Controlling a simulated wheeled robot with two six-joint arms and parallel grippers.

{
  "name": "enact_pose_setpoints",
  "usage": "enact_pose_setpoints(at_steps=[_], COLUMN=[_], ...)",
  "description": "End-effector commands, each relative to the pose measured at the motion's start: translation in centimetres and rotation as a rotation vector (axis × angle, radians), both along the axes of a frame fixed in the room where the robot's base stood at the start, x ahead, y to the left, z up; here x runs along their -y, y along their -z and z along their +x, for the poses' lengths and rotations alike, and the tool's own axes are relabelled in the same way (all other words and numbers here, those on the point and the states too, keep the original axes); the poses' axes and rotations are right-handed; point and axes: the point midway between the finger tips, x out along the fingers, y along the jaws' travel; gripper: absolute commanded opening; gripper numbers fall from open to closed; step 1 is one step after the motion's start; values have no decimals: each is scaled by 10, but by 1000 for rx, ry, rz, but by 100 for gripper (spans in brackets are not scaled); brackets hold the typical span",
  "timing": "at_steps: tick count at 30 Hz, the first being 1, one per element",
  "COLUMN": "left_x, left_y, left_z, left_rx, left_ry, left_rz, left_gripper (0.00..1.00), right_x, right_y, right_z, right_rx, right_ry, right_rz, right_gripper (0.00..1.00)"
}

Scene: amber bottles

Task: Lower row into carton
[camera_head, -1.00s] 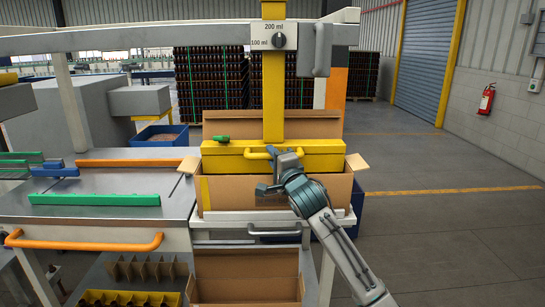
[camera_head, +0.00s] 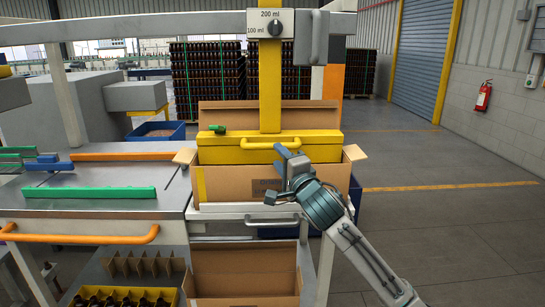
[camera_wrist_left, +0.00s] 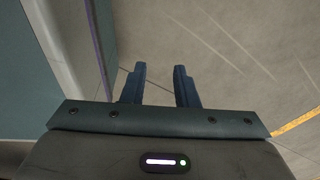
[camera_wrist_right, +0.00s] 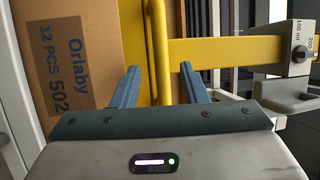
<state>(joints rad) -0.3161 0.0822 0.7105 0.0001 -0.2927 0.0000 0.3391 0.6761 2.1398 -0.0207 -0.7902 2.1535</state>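The open cardboard carton (camera_head: 228,188) stands on a shelf at the front of the machine, flaps spread. Its printed front also shows in the right wrist view (camera_wrist_right: 60,50). The yellow head block (camera_head: 225,152) sits just above the carton's front rim, below a yellow mast (camera_head: 270,95). Its underside and the carton's inside are hidden, and no bottles show there. My right gripper (camera_head: 281,176) is open in front of the block's yellow handle (camera_head: 257,145). In the right wrist view the handle bar (camera_wrist_right: 157,45) lies between the spread fingers. My left gripper (camera_wrist_left: 160,72) is open and empty over floor.
A dial box (camera_head: 265,24) marked 200 ml and 100 ml is on the mast. Below, another open carton (camera_head: 240,287) and a yellow crate of dark bottles (camera_head: 125,297) sit on a lower shelf. A green bar (camera_head: 90,192) lies left. Floor at right is clear.

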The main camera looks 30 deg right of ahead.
Motion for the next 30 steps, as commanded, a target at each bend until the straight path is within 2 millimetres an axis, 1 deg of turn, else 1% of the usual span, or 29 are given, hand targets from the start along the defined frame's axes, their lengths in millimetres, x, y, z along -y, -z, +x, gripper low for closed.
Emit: enact_pose_setpoints(at_steps=[1,3,6,9,15,30], left_x=[-1,0,2,3,4,4], left_y=[0,-3,-8,-11,-15,-14], left_z=[15,24,35,42,47,46], left_rx=[14,15,18,19,18,17], left_ry=[2,3,4,5,5,5], left_rz=[1,1,1,0,0,-1], left_gripper=[27,27,27,27,27,27], right_x=[-2,-3,-4,-5,-6,-6], right_y=[6,6,7,8,7,8], right_z=[-10,-20,-29,-36,-40,-40], right_rx=[0,-1,0,-1,0,-2], right_ry=[-1,0,0,0,0,0], right_rz=[-7,-6,-4,-2,1,-1], right_gripper=[40,40,40,40,40,40])
